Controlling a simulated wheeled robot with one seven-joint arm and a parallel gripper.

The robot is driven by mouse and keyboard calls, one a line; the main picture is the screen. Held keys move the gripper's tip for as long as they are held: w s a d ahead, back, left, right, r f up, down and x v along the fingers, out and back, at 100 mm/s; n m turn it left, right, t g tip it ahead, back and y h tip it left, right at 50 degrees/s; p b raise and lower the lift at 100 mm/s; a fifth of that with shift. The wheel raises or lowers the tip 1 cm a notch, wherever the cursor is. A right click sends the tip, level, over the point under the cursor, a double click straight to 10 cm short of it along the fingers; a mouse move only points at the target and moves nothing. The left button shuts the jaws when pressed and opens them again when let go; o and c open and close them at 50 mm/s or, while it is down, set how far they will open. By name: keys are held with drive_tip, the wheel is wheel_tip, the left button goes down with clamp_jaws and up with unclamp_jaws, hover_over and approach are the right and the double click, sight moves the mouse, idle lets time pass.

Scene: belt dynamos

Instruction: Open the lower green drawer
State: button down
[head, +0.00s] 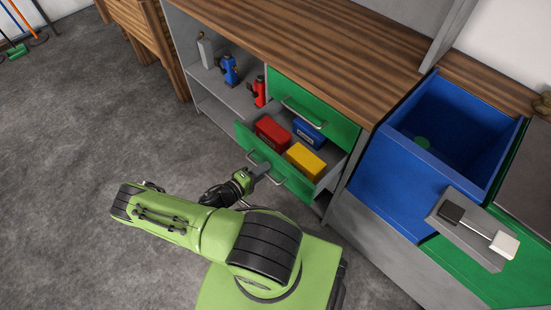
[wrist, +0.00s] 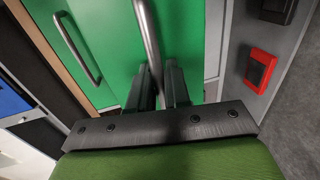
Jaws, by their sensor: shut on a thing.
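The lower green drawer (head: 290,176) is pulled out from the wooden-topped cabinet in the head view. Inside it lie a red box (head: 272,132), a blue box (head: 309,133) and a yellow box (head: 306,160). My gripper (head: 262,169) is at the drawer's front and shut on its metal handle. In the wrist view the handle (wrist: 148,40) runs between the two dark fingers (wrist: 160,88), with the green drawer front behind. The upper green drawer (head: 320,110) above it is shut, with its own handle (head: 304,112).
An open shelf (head: 228,92) left of the drawers holds blue and red bottle-like items. A blue bin (head: 440,150) and a grey panel with a switch-like part (head: 478,228) stand at right.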

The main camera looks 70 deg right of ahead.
drive_tip(key=shift+f+v, duration=0.2)
drive_tip(key=shift+v, duration=0.75)
drive_tip(key=shift+f+v, duration=0.2)
drive_tip(key=shift+v, duration=0.75)
drive_tip(key=shift+a, duration=0.1)
drive_tip(key=c, duration=1.3)
unclamp_jaws()
drive_tip(key=shift+o, duration=0.2)
drive_tip(key=p+v, duration=0.1)
drive_tip(key=v, duration=1.4)
drive_tip(key=shift+w+a, duration=0.25)
drive_tip(key=shift+a, duration=0.05)
